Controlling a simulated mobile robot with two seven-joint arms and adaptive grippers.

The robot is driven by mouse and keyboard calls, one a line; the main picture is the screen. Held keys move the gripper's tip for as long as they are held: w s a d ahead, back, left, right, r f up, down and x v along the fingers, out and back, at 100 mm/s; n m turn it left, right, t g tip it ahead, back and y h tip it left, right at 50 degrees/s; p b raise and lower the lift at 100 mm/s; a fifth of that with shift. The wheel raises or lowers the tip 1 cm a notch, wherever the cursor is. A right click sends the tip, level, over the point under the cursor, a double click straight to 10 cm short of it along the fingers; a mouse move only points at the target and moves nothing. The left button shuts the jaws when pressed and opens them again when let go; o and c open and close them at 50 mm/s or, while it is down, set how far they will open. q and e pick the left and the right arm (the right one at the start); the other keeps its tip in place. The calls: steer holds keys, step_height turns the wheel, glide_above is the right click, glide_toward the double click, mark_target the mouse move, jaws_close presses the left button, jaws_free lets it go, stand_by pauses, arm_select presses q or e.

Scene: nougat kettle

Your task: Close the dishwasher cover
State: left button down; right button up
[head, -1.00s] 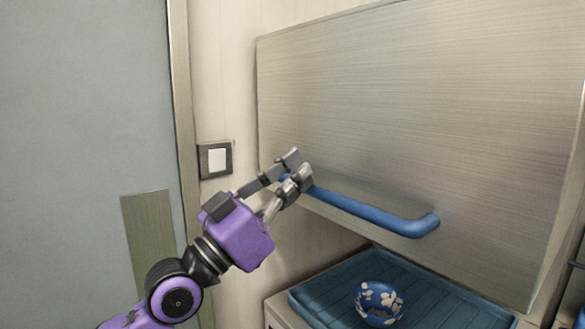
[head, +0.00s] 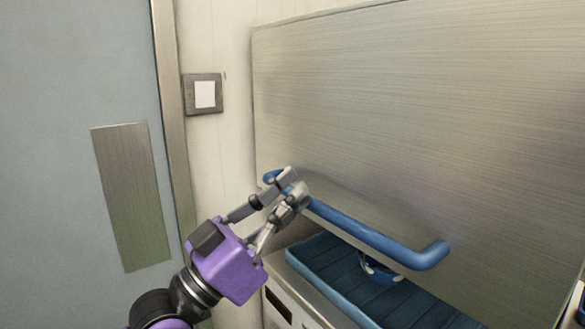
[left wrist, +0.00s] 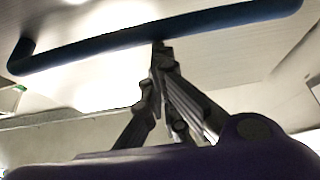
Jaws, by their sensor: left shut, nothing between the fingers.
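The dishwasher cover (head: 400,130) is a large brushed-metal panel filling the right of the head view. Its blue bar handle (head: 370,236) runs along its lower edge and also crosses the top of the left wrist view (left wrist: 150,36). The cover hangs above a blue ribbed tray (head: 330,278), with a gap between. My left gripper (head: 296,187) is shut and empty, with its fingertips at the left part of the handle. In the left wrist view the fingertips (left wrist: 160,50) meet the bar, not around it. My right gripper is not in view.
A blue bowl with white spots (head: 380,272) sits on the tray, partly hidden by the handle. A white switch (head: 205,94) is on the wall at left, next to a grey door (head: 60,80). Below the tray is a cabinet front with a dark slot (head: 278,306).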

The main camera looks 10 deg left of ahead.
arm_select(q)
step_height(320, 180, down, 21)
steer(key=b, duration=1)
steer(key=shift+w+d, duration=0.15)
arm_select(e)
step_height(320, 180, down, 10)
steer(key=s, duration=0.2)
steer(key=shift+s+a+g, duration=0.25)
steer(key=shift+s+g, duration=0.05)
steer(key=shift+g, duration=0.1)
